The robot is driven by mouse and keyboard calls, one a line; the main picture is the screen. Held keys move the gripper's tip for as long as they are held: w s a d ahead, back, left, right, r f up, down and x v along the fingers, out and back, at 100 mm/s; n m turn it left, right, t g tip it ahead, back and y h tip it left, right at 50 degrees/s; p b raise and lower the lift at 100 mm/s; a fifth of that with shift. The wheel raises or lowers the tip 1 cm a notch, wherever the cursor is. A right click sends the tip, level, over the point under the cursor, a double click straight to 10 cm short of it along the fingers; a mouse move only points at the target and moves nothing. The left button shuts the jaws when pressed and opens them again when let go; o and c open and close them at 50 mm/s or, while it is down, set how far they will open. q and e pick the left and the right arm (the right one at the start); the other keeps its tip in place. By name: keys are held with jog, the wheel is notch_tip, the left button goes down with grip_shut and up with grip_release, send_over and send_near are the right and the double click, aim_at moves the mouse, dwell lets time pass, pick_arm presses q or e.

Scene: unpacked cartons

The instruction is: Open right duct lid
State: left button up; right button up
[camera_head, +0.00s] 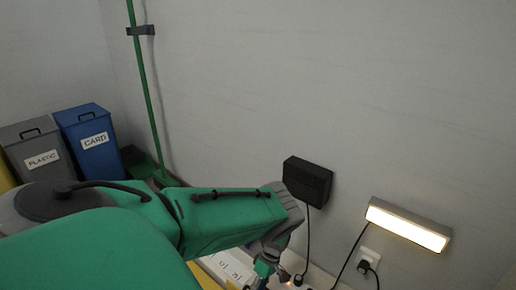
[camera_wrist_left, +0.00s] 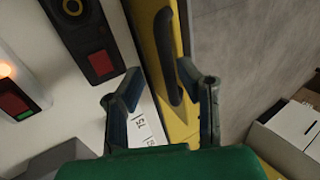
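My left arm reaches in from the left in the head view, and its gripper (camera_head: 265,270) is partly cut off at the bottom edge. In the left wrist view the left gripper (camera_wrist_left: 165,88) is open, its two fingers apart with nothing between them. A yellow panel (camera_wrist_left: 148,45) with a dark curved handle (camera_wrist_left: 168,50) lies beyond the fingers. The handle is upright in the picture and apart from the fingers, as far as I can tell. I cannot tell whether this panel is the right duct lid. No lid shows clearly in the head view. My right gripper is not in view.
A white numbered strip (camera_wrist_left: 143,128) and a dark panel with a red patch (camera_wrist_left: 99,62) are left of the handle. Open cartons (camera_wrist_left: 290,130) lie at right.

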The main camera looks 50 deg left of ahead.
pick_arm(q)
jog(key=v, duration=1.2)
jog(key=s+d+m, duration=0.1)
jog(key=s+m, duration=0.1)
jog(key=s+d+f+m+y, duration=0.1)
jog(key=s+m, duration=0.1)
jog(key=s+d+m+t+y, duration=0.1)
jog(key=s+m, duration=0.1)
jog(key=s, duration=0.1)
jog(key=shift+d+f, duration=0.15)
jog(key=shift+f, duration=0.25)
jog(key=s+d+r+m+t, duration=0.5)
jog(key=s+d+r+m, duration=0.7)
jog(key=s+d+m, duration=0.35)
notch_tip(320, 180, up, 18)
jog(key=w+p, duration=0.1)
jog(key=p, duration=1.7)
jog(key=shift+w+f+h, duration=0.2)
jog(key=shift+h, duration=0.1)
